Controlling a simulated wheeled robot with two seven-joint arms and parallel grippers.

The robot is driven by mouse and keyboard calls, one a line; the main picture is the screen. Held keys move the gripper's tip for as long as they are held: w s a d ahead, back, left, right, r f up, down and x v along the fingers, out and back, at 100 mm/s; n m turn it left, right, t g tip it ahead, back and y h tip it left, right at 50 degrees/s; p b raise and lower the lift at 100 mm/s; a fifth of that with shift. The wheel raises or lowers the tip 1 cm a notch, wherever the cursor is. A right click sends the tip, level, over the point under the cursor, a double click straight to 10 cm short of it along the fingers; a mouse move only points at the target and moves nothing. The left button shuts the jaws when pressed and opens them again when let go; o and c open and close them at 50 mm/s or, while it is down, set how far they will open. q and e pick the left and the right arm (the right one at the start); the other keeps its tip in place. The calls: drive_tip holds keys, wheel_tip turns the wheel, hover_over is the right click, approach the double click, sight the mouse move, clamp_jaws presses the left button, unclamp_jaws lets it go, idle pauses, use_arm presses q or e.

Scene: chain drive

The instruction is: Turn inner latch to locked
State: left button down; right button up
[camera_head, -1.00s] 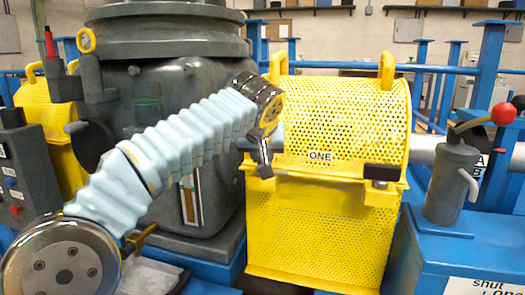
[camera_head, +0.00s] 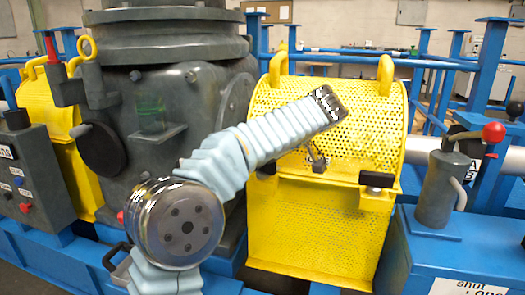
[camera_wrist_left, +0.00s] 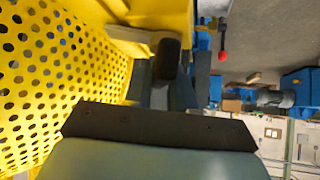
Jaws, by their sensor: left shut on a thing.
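The yellow perforated guard (camera_head: 335,240) stands in the middle of the head view. Two dark latch-like blocks sit at its front seam, one at the left (camera_head: 267,170) and one at the right (camera_head: 377,180). I cannot tell which is the inner latch. My left gripper (camera_head: 318,164) is in front of the guard's seam, between these blocks and apart from the right one. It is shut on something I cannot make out. The wrist view shows a black block (camera_wrist_left: 167,58) beside yellow mesh, beyond the dark gripper body (camera_wrist_left: 160,125). My right gripper is not in view.
Blue rails and frames surround the machine.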

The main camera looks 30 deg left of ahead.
use_arm(q)
drive_tip(key=n+g+p, duration=0.2)
drive_tip(key=n, duration=0.1)
drive_tip(key=shift+r+n+g+p, duration=0.15)
drive_tip(key=shift+n+g+p, duration=0.15)
drive_tip(key=shift+g+p, duration=0.1)
drive_tip(key=shift+n+g+p, duration=0.35)
drive_tip(key=shift+n+g, duration=0.05)
drive_tip(key=shift+n, duration=0.1)
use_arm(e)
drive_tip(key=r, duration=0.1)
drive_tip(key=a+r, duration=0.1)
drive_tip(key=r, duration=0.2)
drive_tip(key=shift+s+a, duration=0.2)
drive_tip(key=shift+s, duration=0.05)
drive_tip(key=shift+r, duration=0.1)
use_arm(q)
drive_tip(key=c, duration=1)
unclamp_jaws()
drive_tip(key=shift+c, duration=0.2)
